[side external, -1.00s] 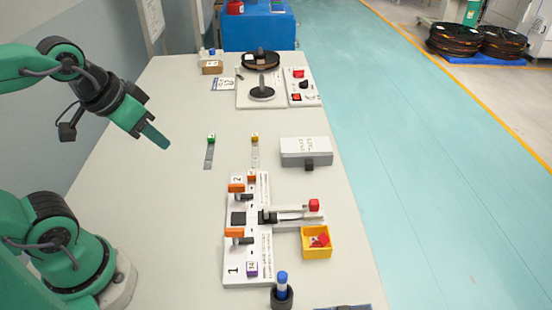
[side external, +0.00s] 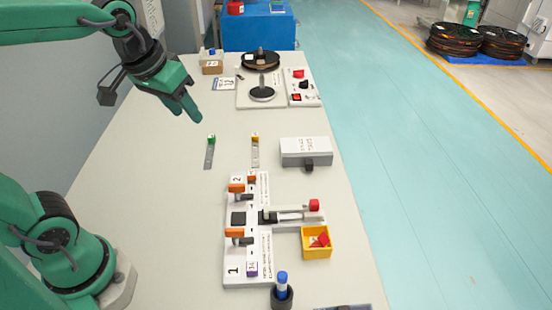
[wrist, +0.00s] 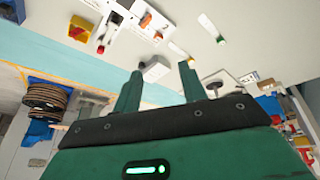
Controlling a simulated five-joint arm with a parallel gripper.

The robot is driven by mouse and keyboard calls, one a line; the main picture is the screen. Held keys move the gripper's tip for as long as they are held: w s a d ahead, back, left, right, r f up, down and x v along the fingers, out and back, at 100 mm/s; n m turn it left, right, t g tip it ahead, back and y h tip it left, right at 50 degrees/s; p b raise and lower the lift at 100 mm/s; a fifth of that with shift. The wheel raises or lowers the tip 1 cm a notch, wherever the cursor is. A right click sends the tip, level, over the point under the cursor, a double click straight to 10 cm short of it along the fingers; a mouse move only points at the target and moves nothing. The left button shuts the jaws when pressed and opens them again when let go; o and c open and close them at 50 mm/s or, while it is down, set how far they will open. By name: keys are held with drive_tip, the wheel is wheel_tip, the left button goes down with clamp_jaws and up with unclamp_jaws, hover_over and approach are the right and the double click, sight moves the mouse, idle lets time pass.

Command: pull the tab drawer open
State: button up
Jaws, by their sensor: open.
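The tab drawer looks to be the light grey box (side external: 305,148) with writing on top, on the right part of the table. Its dark knob (side external: 309,163) sticks out of the near side, and the drawer looks shut. In the wrist view the box (wrist: 157,69) appears beyond and between the fingers, with its knob (wrist: 141,65) on the left. My gripper (side external: 190,112) is above the table, left of the box and well apart from it. Its fingers (wrist: 161,72) are open with nothing between them.
A white fixture (side external: 262,250) with orange clamps and a yellow bin (side external: 317,252) stand nearer. Two small strips with green (side external: 210,140) and yellow (side external: 255,139) ends lie left of the box. A reel stand (side external: 262,95) and switch panel (side external: 302,88) stand farther back.

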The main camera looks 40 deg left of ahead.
drive_tip(key=w+d+n+g, duration=0.1)
drive_tip(key=w+d+n, duration=0.1)
drive_tip(key=w, duration=0.7)
drive_tip(key=n+g, duration=0.4)
drive_tip(key=n, duration=0.1)
hover_over(309, 162)
wheel_tip(309, 162, down, 17)
drive_tip(key=shift+s+a+f, duration=0.1)
drive_tip(key=shift+a, duration=0.05)
drive_tip(key=shift+w+f, duration=0.2)
drive_tip(key=shift+f, duration=0.2)
drive_tip(key=shift+f, duration=3.9)
drive_tip(key=shift+c, duration=0.4)
